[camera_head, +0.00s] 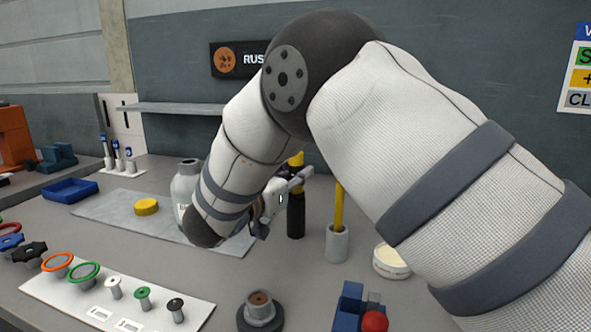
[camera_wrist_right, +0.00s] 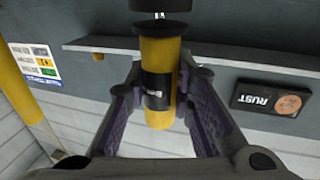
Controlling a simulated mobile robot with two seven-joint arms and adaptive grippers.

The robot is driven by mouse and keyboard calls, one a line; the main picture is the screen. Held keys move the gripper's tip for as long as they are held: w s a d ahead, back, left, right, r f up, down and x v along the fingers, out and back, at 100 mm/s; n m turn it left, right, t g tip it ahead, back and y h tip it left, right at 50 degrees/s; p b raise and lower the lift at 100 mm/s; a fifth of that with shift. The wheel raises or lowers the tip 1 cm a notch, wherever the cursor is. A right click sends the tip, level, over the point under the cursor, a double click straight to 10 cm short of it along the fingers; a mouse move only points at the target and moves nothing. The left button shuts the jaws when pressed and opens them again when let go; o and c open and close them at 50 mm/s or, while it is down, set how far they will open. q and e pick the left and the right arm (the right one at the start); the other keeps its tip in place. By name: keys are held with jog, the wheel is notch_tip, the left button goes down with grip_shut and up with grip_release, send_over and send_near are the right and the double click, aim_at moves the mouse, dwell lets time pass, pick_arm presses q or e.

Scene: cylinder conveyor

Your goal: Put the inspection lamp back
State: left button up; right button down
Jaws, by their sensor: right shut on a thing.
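The lamp, a yellow cylinder (camera_wrist_right: 157,52) with a black lettered band and a black end, is upright between the fingers of my right gripper (camera_wrist_right: 158,100) in the right wrist view. The gripper is shut on it. In the head view the lamp's yellow top (camera_head: 296,159) shows behind the right gripper (camera_head: 297,181), with a black body (camera_head: 296,218) below. In the wrist view a dark piece (camera_wrist_right: 160,5) with a small bright part lies just beyond the lamp's black end. I cannot tell whether they touch. My left gripper is out of view.
A grey cup (camera_head: 337,244) with a yellow rod stands close right of the lamp. A white tub (camera_head: 390,262) is farther right. A white bottle (camera_head: 185,184) stands left, behind my arm. Knobs and rings line the white board (camera_head: 65,292) in front.

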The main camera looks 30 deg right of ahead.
jog(key=shift+f, duration=0.35)
jog(key=c, duration=1.3)
grip_release()
jog(key=shift+r+p, duration=0.3)
jog(key=shift+r, duration=2.7)
